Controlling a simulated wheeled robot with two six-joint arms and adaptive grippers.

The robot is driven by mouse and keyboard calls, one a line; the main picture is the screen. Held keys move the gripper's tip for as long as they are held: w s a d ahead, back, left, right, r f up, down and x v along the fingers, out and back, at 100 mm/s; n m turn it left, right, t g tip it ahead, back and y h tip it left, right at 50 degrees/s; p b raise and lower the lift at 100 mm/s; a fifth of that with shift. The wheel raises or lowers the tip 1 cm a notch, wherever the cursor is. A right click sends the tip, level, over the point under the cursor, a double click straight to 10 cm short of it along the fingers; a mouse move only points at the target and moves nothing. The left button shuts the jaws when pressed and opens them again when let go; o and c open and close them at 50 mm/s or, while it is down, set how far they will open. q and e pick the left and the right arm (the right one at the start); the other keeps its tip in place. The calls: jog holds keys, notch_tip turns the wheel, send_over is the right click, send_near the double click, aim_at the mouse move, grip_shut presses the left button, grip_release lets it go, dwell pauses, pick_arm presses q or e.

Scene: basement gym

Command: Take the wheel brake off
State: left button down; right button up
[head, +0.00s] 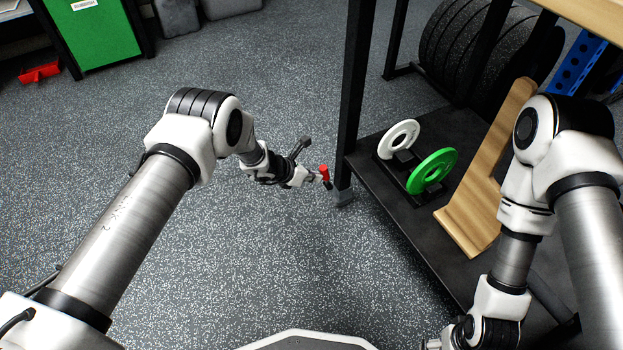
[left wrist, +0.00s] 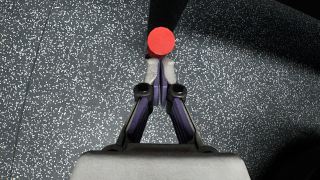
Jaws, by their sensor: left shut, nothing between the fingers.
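The wheel brake shows as a small red piece (head: 324,170) low beside the foot of the black rack's front leg, and as a round red cap in the left wrist view (left wrist: 161,41). A dark grey foot or wheel (head: 343,197) is under that leg. My left gripper (head: 317,178) is shut and empty, with its tips right at the red piece. In the left wrist view the closed fingertips (left wrist: 160,66) are just below the red cap; I cannot tell if they touch. Only my right arm shows, at the right; its gripper is outside the picture.
The black rack's lower shelf (head: 405,222) holds a white plate (head: 399,135), a green plate (head: 432,171) and a wooden piece (head: 480,200). Large black plates (head: 470,50) stand behind. A green bin (head: 100,35) is at the far left.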

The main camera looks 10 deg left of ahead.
pick_arm(q)
jog(key=shift+w+d+r, duration=0.25)
jog(key=shift+r, duration=0.05)
pick_arm(e)
jog(key=shift+r, duration=0.2)
